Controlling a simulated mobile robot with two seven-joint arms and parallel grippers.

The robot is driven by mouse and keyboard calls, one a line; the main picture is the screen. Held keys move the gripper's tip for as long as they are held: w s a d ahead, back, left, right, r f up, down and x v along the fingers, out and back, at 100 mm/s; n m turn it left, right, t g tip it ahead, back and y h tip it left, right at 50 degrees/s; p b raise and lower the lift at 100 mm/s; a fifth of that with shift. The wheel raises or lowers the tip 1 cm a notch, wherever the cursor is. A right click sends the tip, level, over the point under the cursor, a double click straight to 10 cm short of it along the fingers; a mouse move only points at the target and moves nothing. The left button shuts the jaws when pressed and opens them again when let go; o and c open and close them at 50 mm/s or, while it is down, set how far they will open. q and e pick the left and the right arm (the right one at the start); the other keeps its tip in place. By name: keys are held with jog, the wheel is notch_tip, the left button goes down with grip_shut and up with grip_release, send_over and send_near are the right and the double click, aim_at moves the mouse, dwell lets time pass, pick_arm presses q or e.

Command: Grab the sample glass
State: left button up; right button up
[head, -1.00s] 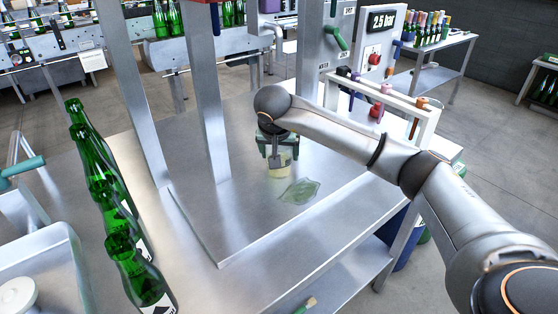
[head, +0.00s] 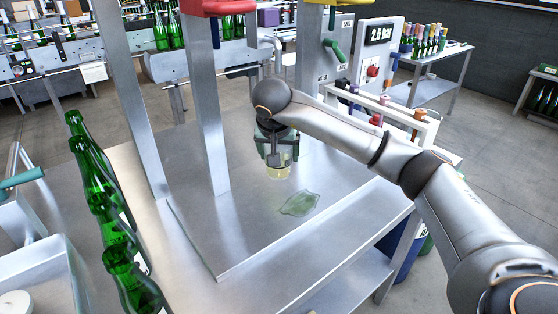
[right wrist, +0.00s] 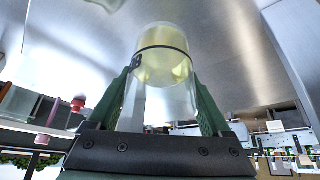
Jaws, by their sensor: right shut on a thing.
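The sample glass (head: 279,171) is a clear cylinder with pale yellow liquid, in the middle of the head view above the steel worktop (head: 240,240). My right gripper (head: 278,158) is shut on it from above. In the right wrist view the glass (right wrist: 165,95) stands between the green fingers of my right gripper (right wrist: 165,88), with a dark band around it. Whether its base touches the worktop is hard to tell. My left gripper is not in view.
A greenish puddle (head: 299,203) lies on the worktop just in front of the glass. Several green bottles (head: 115,225) stand in a row at the left. Steel posts (head: 208,110) rise left of the glass. A white rack (head: 385,105) with colored items stands behind my right arm.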

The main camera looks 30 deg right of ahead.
jog(key=v, duration=0.2)
jog(key=s+v, duration=0.1)
jog(key=v, duration=0.4)
jog(key=shift+s+f, duration=0.15)
jog(key=shift+s, duration=0.1)
jog(key=s+a+r+p, duration=0.1)
jog(key=s+a+r, duration=0.2)
jog(key=s, duration=0.5)
jog(key=shift+a+r+p, duration=0.35)
jog(key=shift+a, duration=0.1)
dwell(0.6)
